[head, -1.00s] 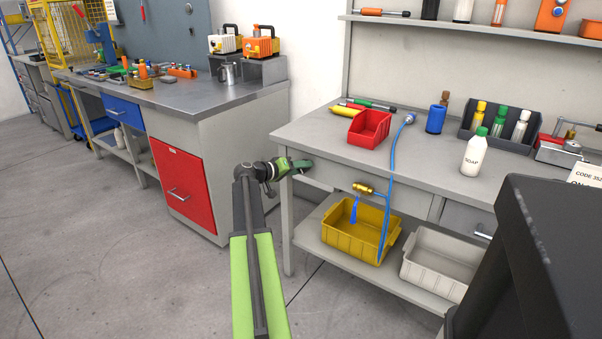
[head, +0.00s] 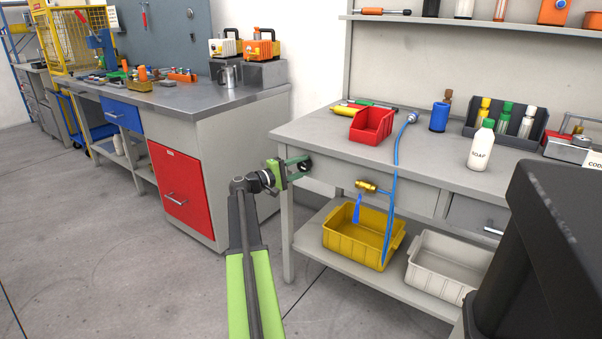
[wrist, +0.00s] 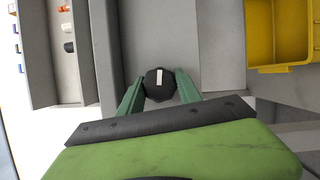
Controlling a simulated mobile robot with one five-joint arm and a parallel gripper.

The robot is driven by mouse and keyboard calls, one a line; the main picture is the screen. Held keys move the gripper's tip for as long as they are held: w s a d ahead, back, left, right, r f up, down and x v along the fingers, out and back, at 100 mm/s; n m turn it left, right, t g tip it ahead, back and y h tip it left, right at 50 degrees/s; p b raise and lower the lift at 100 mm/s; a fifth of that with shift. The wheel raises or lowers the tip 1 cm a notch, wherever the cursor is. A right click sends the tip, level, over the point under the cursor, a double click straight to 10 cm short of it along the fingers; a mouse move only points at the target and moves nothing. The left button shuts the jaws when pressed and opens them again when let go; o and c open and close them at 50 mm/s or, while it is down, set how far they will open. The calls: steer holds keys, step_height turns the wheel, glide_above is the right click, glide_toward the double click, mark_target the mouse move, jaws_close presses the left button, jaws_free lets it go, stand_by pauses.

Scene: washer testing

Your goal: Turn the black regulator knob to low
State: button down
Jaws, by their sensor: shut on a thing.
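The black regulator knob (wrist: 159,78) shows in the wrist view as a dark round knob with a white pointer mark, standing nearly upright in that picture. My gripper (wrist: 160,88) has its two green fingers on either side of the knob, shut on it. In the head view, my gripper (head: 299,168) is at the front left corner of the workbench, just below the tabletop. The knob (head: 306,163) shows there as a small dark shape at the fingertips, partly hidden by them. I cannot read any low marking.
A brass valve (head: 366,186) with a blue handle and blue hose hangs right of my gripper. The yellow bin (head: 352,245) and white bin (head: 437,270) stand on the lower shelf. A red bin (head: 371,124) is on the workbench (head: 330,137). Floor at left is clear.

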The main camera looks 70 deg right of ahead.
steer(key=shift+w+n+h+b, duration=0.15)
steer(key=shift+n+h+b, duration=0.2)
steer(key=shift+n, duration=0.25)
steer(key=c, duration=0.9)
jaws_free()
steer(key=shift+o, duration=0.3)
steer(key=b+v, duration=0.2)
steer(key=v, duration=1.5)
steer(key=shift+w+a, duration=0.1)
steer(key=shift+a, duration=0.05)
